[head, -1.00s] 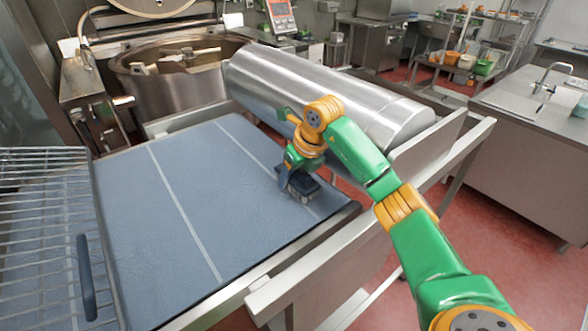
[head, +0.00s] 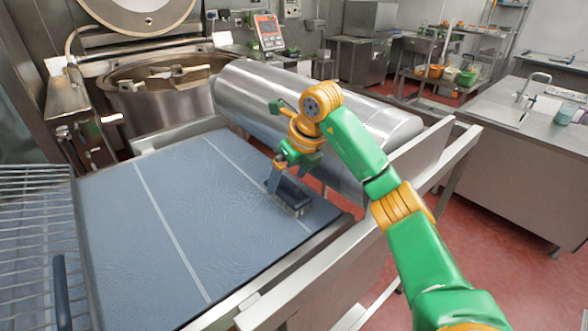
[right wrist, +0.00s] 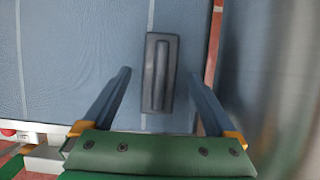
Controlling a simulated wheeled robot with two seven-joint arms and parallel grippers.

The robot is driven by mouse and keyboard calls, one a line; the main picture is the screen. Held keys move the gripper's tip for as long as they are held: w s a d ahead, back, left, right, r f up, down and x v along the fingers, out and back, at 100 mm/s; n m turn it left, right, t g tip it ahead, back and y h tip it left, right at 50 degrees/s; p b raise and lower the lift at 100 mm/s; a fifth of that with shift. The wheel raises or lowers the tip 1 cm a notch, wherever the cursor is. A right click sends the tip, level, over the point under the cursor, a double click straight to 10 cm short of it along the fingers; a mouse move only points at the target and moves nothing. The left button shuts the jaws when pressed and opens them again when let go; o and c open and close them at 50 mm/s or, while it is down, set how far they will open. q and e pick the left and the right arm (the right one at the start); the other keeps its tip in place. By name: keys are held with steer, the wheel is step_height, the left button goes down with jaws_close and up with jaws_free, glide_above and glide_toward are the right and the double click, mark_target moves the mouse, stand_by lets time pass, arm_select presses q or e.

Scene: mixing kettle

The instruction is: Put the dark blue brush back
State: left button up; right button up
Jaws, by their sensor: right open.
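The dark blue brush (head: 291,193) lies on the blue work surface (head: 190,215), close to its right edge. In the right wrist view the brush (right wrist: 160,73) shows from above as a dark oblong block with a raised bar along its top. My right gripper (head: 281,172) is just above the brush in the head view. In the right wrist view its fingers (right wrist: 160,76) are spread wide, with a gap on each side of the brush and nothing held. My left gripper is in neither view.
A large steel cylinder (head: 300,110) lies behind the work surface, and the open mixing kettle (head: 160,95) stands at the back left. A wire rack (head: 35,225) is at the left, with a dark blue bar (head: 62,292) beside it. Steel rails edge the surface's right side.

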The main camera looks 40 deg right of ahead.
steer(key=v, duration=0.7)
steer(key=shift+s+r+p, duration=0.2)
steer(key=shift+r+p, duration=0.05)
steer(key=shift+p, duration=0.1)
steer(key=shift+f, duration=0.1)
